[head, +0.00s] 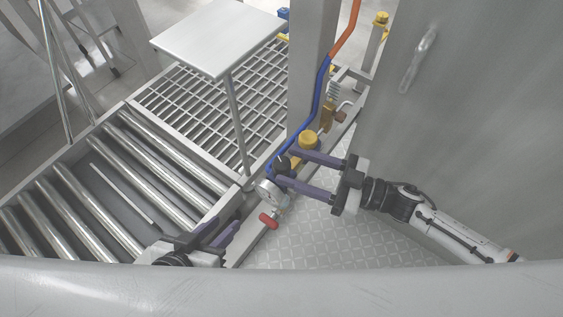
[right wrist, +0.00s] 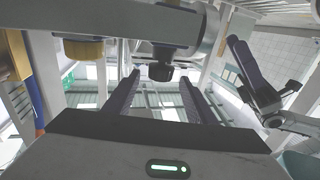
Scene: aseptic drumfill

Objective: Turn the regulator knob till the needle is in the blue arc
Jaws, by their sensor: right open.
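The regulator's black knob (head: 282,165) is beside the post. A round pressure gauge (head: 268,189) sits just below it, with its face too small and oblique to read the needle or blue arc. My right gripper (head: 284,168) is open, its two purple fingers reaching left with the tips around the knob. The right wrist view shows the black knob (right wrist: 161,65) between the finger lines, near the tips; contact cannot be told. My left gripper (head: 222,231) is low, left of the gauge, its fingers apart and empty. It also shows in the right wrist view (right wrist: 236,62).
A red valve handle (head: 268,220) hangs below the gauge. A yellow-capped fitting (head: 307,140) and a blue hose (head: 318,97) are close behind the knob. A roller conveyor (head: 120,185) and a small metal table (head: 218,38) stand left. A large steel wall (head: 470,120) stands right.

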